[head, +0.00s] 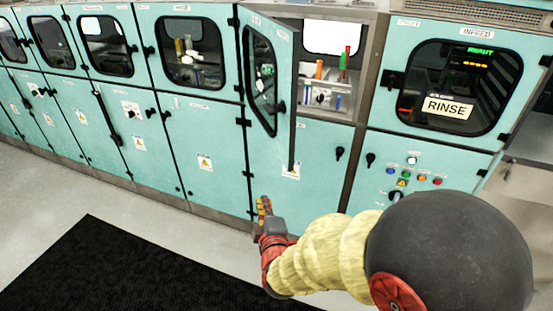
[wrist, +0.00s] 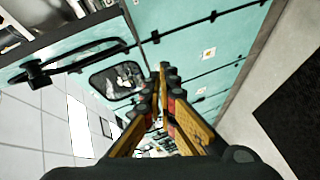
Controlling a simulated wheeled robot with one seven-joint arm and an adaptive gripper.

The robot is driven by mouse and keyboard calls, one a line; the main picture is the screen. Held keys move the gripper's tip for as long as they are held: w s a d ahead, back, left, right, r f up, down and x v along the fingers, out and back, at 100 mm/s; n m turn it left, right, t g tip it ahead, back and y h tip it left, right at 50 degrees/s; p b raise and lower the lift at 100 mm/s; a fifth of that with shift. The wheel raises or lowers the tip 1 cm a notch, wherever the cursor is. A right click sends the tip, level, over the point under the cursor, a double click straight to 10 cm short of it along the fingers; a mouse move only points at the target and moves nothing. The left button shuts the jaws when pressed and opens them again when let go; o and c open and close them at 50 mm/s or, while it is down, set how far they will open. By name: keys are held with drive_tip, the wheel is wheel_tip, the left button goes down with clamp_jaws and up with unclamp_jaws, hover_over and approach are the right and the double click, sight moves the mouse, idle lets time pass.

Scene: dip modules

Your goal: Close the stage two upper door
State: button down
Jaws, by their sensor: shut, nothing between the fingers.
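One upper door (head: 284,110) stands open in the head view, swung outward from its left edge, with a dark window and a black frame edge. I take it as the stage two upper door; its label is too small to read. Behind it is an open compartment (head: 327,85) with coloured parts inside. My gripper (head: 264,205) is below and left of the door's lower free corner, apart from it in the picture, in front of the lower panels. In the wrist view my gripper (wrist: 164,82) has its yellow fingers together and empty.
Other upper doors to the left, such as the one with a window (head: 188,50), are shut. The RINSE infeed panel (head: 450,80) with buttons is at the right. A black mat (head: 110,270) lies on the clear floor.

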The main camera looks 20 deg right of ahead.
wheel_tip(320, 180, up, 5)
drive_tip(key=d+n+t+h, duration=0.1)
drive_tip(key=d+n+t, duration=0.1)
drive_tip(key=w+d+b, duration=0.2)
drive_tip(key=w+d, duration=0.3)
drive_tip(key=w, duration=0.5)
drive_tip(key=shift+w+r+n+b, duration=0.25)
drive_tip(key=shift+w+n+b, duration=0.05)
drive_tip(key=shift+w+b, duration=0.05)
